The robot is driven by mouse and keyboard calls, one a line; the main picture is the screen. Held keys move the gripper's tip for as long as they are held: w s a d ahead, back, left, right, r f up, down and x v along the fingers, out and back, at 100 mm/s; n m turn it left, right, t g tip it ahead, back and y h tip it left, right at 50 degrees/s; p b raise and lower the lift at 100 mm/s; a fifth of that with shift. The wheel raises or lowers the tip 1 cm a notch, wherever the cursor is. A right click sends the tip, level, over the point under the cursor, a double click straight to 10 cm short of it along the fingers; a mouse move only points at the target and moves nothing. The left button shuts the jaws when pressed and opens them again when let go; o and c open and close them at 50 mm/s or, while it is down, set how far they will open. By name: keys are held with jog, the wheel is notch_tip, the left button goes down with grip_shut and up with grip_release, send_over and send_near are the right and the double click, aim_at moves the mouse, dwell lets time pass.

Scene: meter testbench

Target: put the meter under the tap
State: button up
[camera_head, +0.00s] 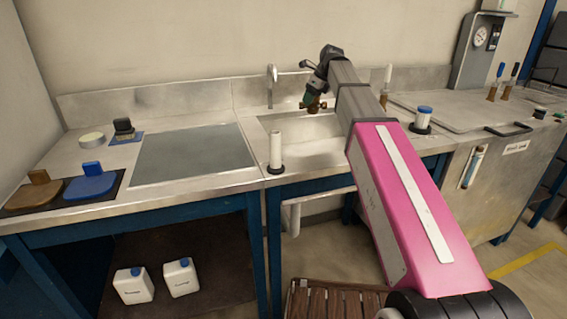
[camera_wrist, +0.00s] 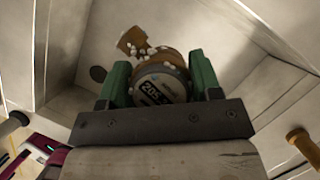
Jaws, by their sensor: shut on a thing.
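The meter (camera_wrist: 153,91) has a round dark face with a digital display and a brass body with white foam-like bits on it. My gripper (camera_wrist: 160,80) is shut on it, one green finger on each side. In the head view my gripper (camera_head: 318,88) holds the brass meter (camera_head: 313,106) over the sink basin (camera_head: 298,148), near its back. The tap (camera_head: 271,84), a metal gooseneck, stands at the back edge of the sink, left of my gripper, with a gap between them. The meter's far side is partly hidden.
A white roll on a stand (camera_head: 276,150) is at the sink's front left. The grey mat (camera_head: 192,153) on the left counter is clear.

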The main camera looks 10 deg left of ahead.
jog(key=s+a+f+n+g, duration=0.2)
jog(key=s+a+f+n, duration=0.2)
jog(key=s+a+f, duration=0.5)
jog(key=shift+w+d+f+x, duration=0.15)
jog(key=shift+d+x, duration=0.2)
jog(key=shift+x, duration=1.25)
jog(key=shift+w+d+f+x, duration=0.15)
jog(key=shift+d+x, duration=0.15)
jog(key=shift+x, duration=1.25)
jog(key=shift+w+d+f+x, duration=0.15)
jog(key=shift+d+x, duration=0.2)
jog(key=shift+x, duration=1.25)
jog(key=o, duration=1.3)
jog(key=shift+f, duration=0.1)
jog(key=v, duration=1.2)
jog(key=shift+s+d, duration=0.2)
jog(key=shift+s, duration=0.05)
jog(key=shift+d, duration=0.1)
